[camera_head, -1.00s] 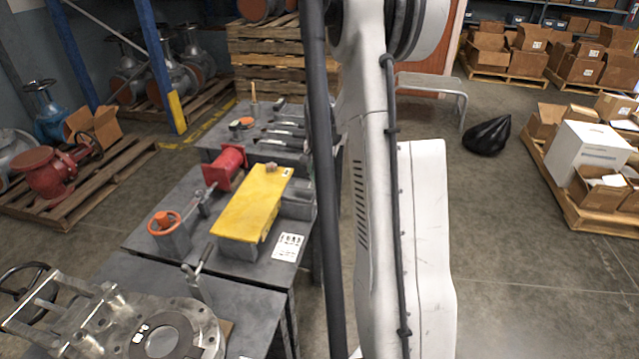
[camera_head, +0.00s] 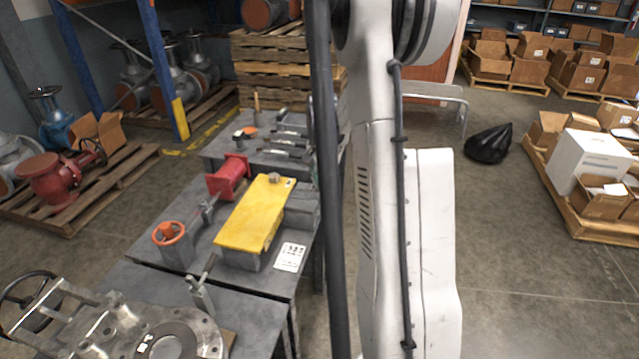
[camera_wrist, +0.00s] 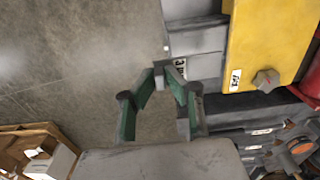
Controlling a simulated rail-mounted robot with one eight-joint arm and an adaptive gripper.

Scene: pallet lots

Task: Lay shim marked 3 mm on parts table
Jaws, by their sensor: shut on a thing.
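In the wrist view my gripper (camera_wrist: 168,72) has its green-padded fingers closed in at the tips. A small dark piece with a white label starting with "3" (camera_wrist: 180,68) shows at the tips; it appears to be the held shim, though most of its outline is hard to make out. Grey blocks (camera_wrist: 195,42) beside a yellow block (camera_wrist: 262,40) lie just beyond the tips. Several dark bars, some with white labels (camera_wrist: 262,131), lie on the far grey table (camera_head: 215,152). My gripper is hidden in the head view.
A valve body (camera_head: 110,330) lies on the near table.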

